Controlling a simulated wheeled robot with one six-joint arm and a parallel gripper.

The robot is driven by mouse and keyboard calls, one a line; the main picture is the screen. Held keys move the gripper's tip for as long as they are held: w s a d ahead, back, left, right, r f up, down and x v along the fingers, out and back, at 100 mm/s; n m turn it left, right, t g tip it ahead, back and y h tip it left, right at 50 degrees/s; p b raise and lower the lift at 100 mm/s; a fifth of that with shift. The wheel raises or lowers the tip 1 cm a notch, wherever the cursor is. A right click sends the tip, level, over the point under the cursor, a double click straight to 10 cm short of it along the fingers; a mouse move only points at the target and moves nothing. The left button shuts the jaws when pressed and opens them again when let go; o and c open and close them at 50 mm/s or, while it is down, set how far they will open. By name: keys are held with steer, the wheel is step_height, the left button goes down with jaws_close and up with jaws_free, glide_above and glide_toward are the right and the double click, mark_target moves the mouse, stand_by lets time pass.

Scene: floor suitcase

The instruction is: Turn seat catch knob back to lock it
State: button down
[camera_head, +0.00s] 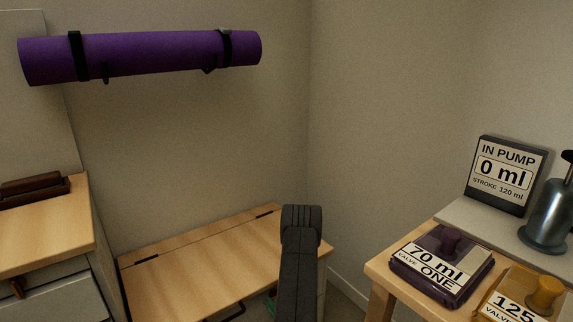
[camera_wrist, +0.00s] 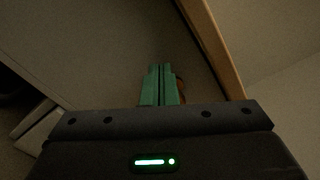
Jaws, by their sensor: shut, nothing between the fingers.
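The wooden seat (camera_head: 200,265), a low bench with a hinged lid, lies flat and closed in the lower middle of the head view. My gripper (camera_wrist: 160,68) shows in the wrist view with its green fingers together and nothing between them. Just right of the fingers, partly hidden behind them, is a small rounded brown thing (camera_wrist: 181,88), perhaps the catch knob. I cannot tell whether the fingers touch it or which way it is turned. In the head view my dark arm covers the seat's right front corner, and the knob cannot be made out.
A wooden edge (camera_wrist: 222,45) runs close by on the right in the wrist view. A cabinet (camera_head: 50,230) stands left of the seat. A table at right holds a purple valve block (camera_head: 440,268), a yellow one (camera_head: 520,295) and a pump sign (camera_head: 505,172). A purple roll (camera_head: 150,52) hangs above.

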steer(key=shift+w+d, duration=0.1)
steer(key=shift+d, duration=0.05)
stand_by(0.3)
steer(key=shift+w+d+r, duration=0.1)
steer(key=shift+r, duration=0.2)
steer(key=shift+d+r, duration=0.1)
steer(key=shift+r, duration=0.25)
steer(key=shift+w+d+r+b, duration=0.25)
steer(key=shift+r+b, duration=0.1)
steer(key=shift+r, duration=0.05)
steer(key=shift+w+d+r, duration=0.1)
steer(key=shift+d+r, duration=0.05)
stand_by(0.5)
steer(key=shift+r, duration=0.1)
steer(key=b+v, duration=0.1)
steer(key=v, duration=0.5)
steer(key=shift+a+r, duration=0.2)
